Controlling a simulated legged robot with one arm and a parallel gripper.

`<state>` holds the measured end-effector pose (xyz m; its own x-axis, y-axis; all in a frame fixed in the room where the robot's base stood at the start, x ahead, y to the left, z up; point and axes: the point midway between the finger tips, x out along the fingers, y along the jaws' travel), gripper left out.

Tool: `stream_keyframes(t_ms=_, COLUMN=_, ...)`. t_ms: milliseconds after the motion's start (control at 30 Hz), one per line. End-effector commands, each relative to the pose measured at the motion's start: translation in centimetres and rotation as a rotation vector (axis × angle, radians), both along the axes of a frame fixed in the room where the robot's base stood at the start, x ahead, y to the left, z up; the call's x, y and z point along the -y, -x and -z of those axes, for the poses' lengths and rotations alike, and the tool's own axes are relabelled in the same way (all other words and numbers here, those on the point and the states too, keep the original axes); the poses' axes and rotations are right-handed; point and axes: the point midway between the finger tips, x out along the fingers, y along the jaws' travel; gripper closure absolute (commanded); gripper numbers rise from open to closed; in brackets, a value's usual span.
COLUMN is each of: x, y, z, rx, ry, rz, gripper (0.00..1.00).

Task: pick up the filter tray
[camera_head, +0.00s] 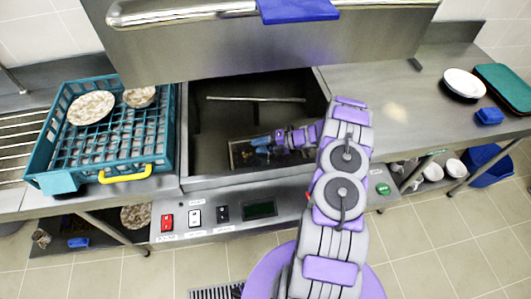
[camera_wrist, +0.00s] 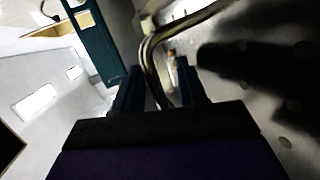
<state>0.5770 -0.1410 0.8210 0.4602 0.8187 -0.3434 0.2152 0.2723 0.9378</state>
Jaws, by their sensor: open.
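The filter tray appears to be the dark metal piece (camera_head: 240,153) low inside the open dishwasher chamber, partly hidden by my arm. My gripper (camera_head: 258,144) reaches down into the chamber and is right at this piece. In the wrist view, my gripper (camera_wrist: 157,88) is open, with its two dark blue fingers apart. A curved metal bar (camera_wrist: 150,50), seemingly a handle, runs between the fingers. I cannot tell whether either finger touches it. The rest of the tray is dark and unclear in the wrist view.
The dishwasher hood (camera_head: 270,45) is raised above the chamber, and a metal bar (camera_head: 255,99) crosses inside it. A teal rack (camera_head: 165,140) with dirty plates stands on the left.

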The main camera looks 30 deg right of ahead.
Motion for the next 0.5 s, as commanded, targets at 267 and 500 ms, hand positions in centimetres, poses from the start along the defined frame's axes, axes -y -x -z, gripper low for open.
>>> stream_keyframes(t_ms=267, x=0.34, y=0.02, z=0.05, rx=0.000, ry=-0.002, rz=0.001, gripper=0.74)
stream_keyframes(t_ms=500, x=0.12, y=0.03, z=0.09, rx=-0.002, ry=0.001, rz=0.001, gripper=0.97)
